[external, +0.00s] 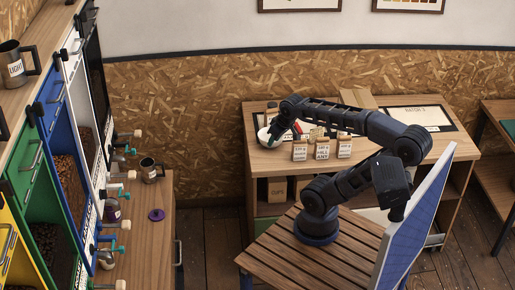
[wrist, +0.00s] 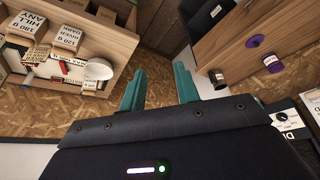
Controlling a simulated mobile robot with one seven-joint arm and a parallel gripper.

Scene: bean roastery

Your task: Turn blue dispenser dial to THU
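The blue dispenser (external: 60,112) stands in the row at the left of the external view, with dark beans behind its front. Its day dial cannot be made out there. In the wrist view, a small round dark knob on a white plate (wrist: 289,121) shows at the right edge; I cannot tell which unit it belongs to. My gripper (wrist: 158,88) is open and empty, its two teal fingers apart. In the external view my gripper (external: 296,130) is above the back table near the white bowl, far right of the blue dispenser.
The back table (external: 375,165) holds a white bowl (external: 265,137) and several labelled blocks (external: 322,148). A metal cup (external: 149,170), purple lid (external: 156,214) and purple jar (external: 113,211) are on the counter by the dispensers, below projecting taps. Floor lies between counter and table.

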